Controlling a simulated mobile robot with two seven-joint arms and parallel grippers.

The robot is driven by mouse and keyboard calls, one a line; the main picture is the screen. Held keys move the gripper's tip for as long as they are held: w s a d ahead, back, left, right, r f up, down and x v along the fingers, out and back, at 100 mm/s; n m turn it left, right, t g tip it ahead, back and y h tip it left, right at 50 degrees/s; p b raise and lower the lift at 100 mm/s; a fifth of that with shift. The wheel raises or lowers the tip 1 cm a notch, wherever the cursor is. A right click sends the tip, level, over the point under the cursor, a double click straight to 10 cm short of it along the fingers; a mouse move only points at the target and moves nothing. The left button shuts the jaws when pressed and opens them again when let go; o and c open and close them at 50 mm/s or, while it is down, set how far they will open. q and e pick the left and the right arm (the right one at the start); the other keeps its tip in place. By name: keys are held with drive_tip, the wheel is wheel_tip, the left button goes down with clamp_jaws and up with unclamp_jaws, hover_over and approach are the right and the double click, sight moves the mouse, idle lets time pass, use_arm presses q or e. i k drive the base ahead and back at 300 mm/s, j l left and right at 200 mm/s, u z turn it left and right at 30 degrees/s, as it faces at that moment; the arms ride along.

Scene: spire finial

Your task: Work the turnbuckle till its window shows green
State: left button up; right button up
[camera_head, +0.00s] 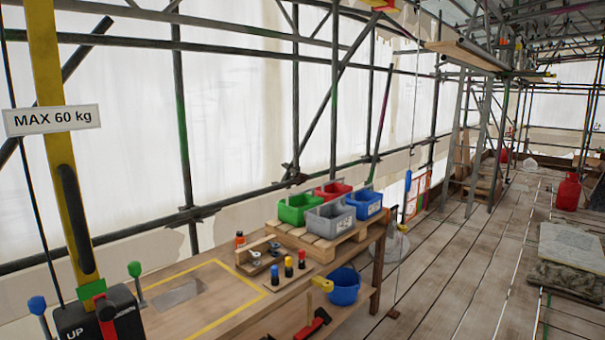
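I cannot make out a turnbuckle or its window for certain. A thin upright wire runs down to the floor right of the workbench, with a small blue piece (408,181) on it; it is too small to tell what this is. No green window shows on it. Neither of my grippers is in view.
A wooden workbench (165,270) carries a green bin (297,208), a red bin, a blue bin and a grey bin. A blue bucket (343,287) is below. A black control box (100,318) marked UP stands front left. The plank floor (450,265) is largely clear; a red container (568,192) stands right.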

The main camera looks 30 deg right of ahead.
sight(408, 179)
drive_tip(key=i+l, duration=0.1)
drive_tip(key=l, duration=0.75)
drive_tip(key=l+z, duration=0.1)
drive_tip(key=l, duration=0.7)
drive_tip(key=i+l, duration=0.15)
drive_tip(key=l, duration=0.65)
drive_tip(key=i+l+z, duration=0.1)
drive_tip(key=l, duration=0.75)
drive_tip(key=i+l, duration=0.2)
drive_tip(key=l, duration=0.6)
drive_tip(key=i+l+z, duration=0.1)
drive_tip(key=l, duration=0.7)
drive_tip(key=i+l, duration=0.2)
drive_tip(key=l, duration=0.6)
drive_tip(key=i+l+z, duration=0.1)
drive_tip(key=l, duration=0.7)
drive_tip(key=i, duration=0.05)
